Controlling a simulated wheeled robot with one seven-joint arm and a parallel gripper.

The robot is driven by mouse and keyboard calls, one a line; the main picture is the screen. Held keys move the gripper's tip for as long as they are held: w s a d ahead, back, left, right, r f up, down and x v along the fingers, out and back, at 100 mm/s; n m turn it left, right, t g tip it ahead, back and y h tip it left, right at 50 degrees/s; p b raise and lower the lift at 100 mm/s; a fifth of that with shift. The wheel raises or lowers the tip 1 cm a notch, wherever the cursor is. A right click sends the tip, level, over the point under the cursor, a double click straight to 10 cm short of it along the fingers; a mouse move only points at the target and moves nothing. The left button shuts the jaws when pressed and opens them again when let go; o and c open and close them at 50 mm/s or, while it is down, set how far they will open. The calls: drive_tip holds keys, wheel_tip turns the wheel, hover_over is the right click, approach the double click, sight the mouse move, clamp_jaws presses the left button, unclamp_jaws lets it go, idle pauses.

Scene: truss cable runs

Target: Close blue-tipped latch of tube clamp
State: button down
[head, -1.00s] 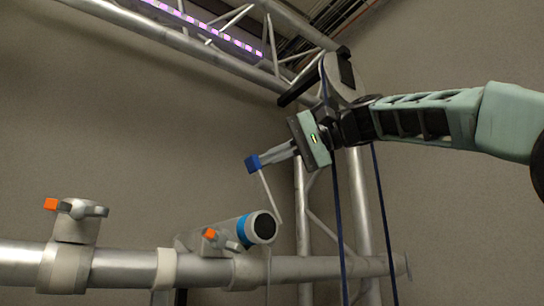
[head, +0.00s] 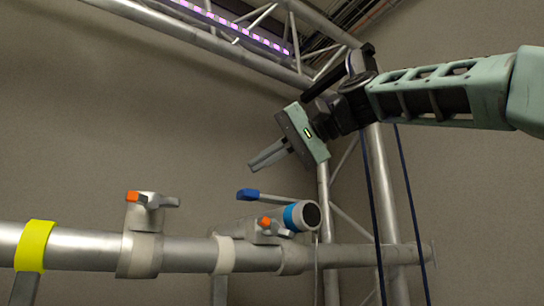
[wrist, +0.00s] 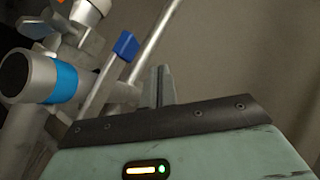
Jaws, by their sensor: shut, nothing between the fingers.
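The blue-tipped latch (head: 248,195) shows in the head view as a thin pale lever, lying nearly level with its blue tip to the left. Its right end passes behind a cylinder with a blue band, so its pivot and its tube clamp are hidden or unclear. In the wrist view the blue tip (wrist: 126,45) stands just left of my fingers, with a gap between. My gripper (head: 267,160) is shut and empty, above the blue tip and apart from it. Its fingers also show in the wrist view (wrist: 160,90).
The blue-banded cylinder (head: 301,216) sits by the horizontal tube (head: 190,254). A yellow band (head: 35,245) wraps the tube. Blue cables (head: 378,215) hang at right by the truss.

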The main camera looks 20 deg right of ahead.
drive_tip(key=shift+s+a+f+n+h+b, duration=0.25)
drive_tip(key=shift+a+f+n+h+b, duration=0.25)
drive_tip(key=shift+a+f, duration=0.4)
drive_tip(key=shift+s+a+f, duration=0.15)
drive_tip(key=shift+a+f, duration=0.1)
drive_tip(key=shift+f, duration=0.35)
